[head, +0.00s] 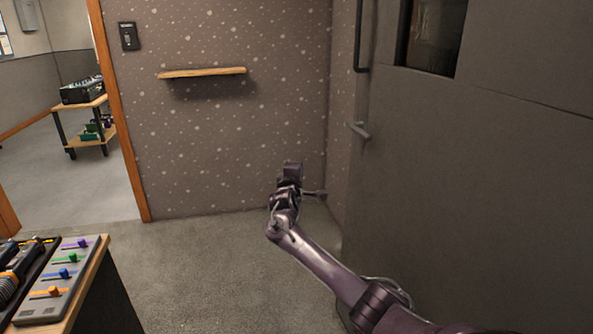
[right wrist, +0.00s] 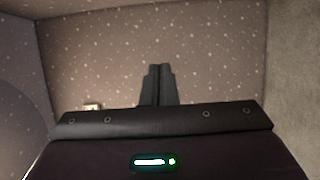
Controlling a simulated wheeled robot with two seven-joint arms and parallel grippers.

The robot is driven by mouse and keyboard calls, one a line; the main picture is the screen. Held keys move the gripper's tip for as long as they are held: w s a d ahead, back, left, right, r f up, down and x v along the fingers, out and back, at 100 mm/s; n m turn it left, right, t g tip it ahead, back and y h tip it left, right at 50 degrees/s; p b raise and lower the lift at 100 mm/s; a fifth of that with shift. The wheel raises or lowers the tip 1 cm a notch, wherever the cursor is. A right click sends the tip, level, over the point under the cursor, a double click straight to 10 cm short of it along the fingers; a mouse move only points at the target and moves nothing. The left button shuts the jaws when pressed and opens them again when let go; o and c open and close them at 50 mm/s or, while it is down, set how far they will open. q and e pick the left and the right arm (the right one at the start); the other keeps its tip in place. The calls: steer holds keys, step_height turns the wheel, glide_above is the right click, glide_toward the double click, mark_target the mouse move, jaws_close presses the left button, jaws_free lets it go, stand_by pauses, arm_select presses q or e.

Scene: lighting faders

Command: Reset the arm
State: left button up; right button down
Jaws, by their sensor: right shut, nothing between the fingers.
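My right arm reaches in from the lower right of the head view, and its gripper (head: 292,170) is held out in front of the dotted wall, above the carpet. In the right wrist view the two dark fingers of this gripper (right wrist: 158,84) lie together, with nothing between them. My left gripper and arm are not in the head view. A grey fader panel (head: 62,279) with purple, green, blue and orange sliders lies on a wooden-edged table at the lower left, well away from my right gripper.
A grey door (head: 460,190) with a handle (head: 359,131) stands close on the right. A wooden shelf (head: 202,72) and a dark switch plate (head: 128,36) are on the wall. A doorway at left shows a cart (head: 82,126). The carpet (head: 210,270) between table and arm is clear.

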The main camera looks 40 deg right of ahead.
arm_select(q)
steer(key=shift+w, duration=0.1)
arm_select(e)
steer(key=shift+s+a, duration=0.2)
steer(key=shift+a, duration=0.45)
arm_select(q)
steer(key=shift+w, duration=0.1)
arm_select(e)
steer(key=shift+f, duration=0.1)
